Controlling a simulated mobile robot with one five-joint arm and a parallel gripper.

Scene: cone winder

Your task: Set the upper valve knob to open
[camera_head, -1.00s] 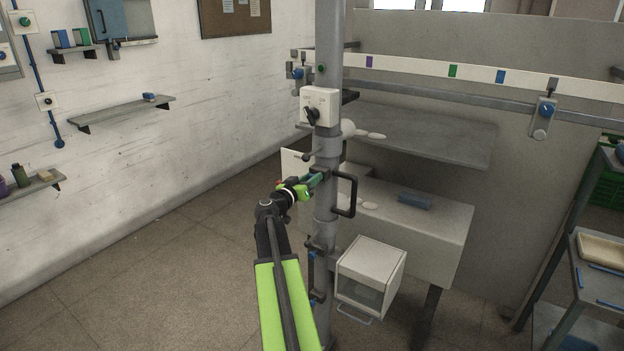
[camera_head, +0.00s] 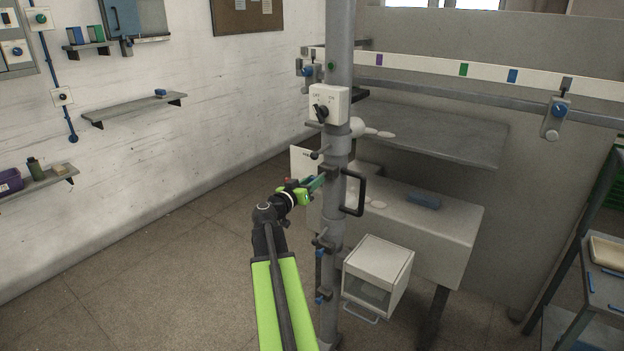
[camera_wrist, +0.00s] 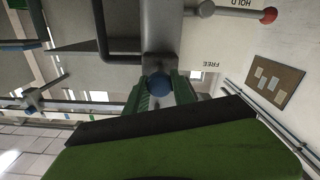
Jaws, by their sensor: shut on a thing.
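A blue round knob (camera_wrist: 159,84) sits on a grey block on the upright grey pole (camera_head: 340,55). In the wrist view it is between the green fingers of my gripper (camera_wrist: 160,95), which is shut on it. In the head view my gripper (camera_head: 318,182) reaches the pole from the left, at mid-height, and its fingers hide the knob. No open or shut marking for this knob can be read, so its setting cannot be told.
A black loop handle (camera_head: 354,192) stands out right of the grip. A lever with a red ball (camera_wrist: 269,15) is near "HOLD" and "FREE" lettering. A white switch box (camera_head: 328,104) is above on the pole; a white bin (camera_head: 379,270) is below. Floor at left is clear.

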